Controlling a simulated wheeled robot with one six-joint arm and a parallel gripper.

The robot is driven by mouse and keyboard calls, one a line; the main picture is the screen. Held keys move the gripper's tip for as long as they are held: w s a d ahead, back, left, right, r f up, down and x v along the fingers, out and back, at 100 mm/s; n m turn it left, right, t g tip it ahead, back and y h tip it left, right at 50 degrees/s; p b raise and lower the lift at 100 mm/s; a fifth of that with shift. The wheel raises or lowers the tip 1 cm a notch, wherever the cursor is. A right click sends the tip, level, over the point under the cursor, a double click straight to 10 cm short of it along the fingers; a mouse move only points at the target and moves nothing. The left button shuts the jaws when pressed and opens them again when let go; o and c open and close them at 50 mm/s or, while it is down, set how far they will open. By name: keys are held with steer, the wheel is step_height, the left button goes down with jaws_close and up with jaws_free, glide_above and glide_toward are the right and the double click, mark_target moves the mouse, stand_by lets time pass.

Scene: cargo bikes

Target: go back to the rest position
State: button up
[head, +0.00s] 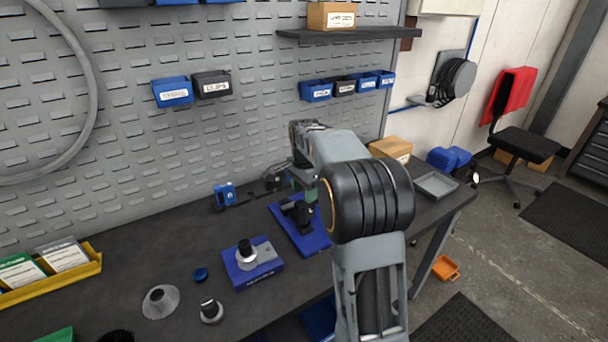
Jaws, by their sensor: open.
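My arm rises from the bottom of the head view, bends at a large black joint and reaches over the workbench (130,255). My gripper (272,182) is at the far end of the arm, low over the back of the bench near the pegboard. It is small and partly hidden by my wrist; it is open, and I see nothing held in it. Just in front of it a blue plate (315,238) bears a black fixture (298,212), partly behind my arm. A small blue device (225,195) stands to the left of my gripper.
A blue block with a metal knob (246,254), a metal cone (160,301), a small knob (211,311) and a blue cap (200,274) are nearer on the bench. A yellow tray (85,270) is left. A cardboard box (391,148) and grey tray (436,185) are right. Pegboard (130,130) closes the back.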

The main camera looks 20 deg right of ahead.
steer(key=r+n, duration=0.1)
steer(key=n, duration=0.1)
steer(key=s+r+n, duration=0.1)
steer(key=n, duration=0.1)
steer(key=shift+a+r+n, duration=0.15)
steer(key=shift+r+n, duration=0.15)
steer(key=shift+r, duration=0.05)
steer(key=s+a+n+t, duration=0.1)
steer(key=s+a+n, duration=0.2)
steer(key=s, duration=0.4)
steer(key=s+a+f+n+t, duration=0.1)
steer(key=s+a+n, duration=0.3)
steer(key=s, duration=0.3)
steer(key=s+a+f+n+t, duration=0.1)
steer(key=s+a+n, duration=0.2)
steer(key=s, duration=0.4)
steer(key=shift+a+f+n+t, duration=0.25)
steer(key=shift+n+t, duration=0.15)
steer(key=shift+n, duration=0.1)
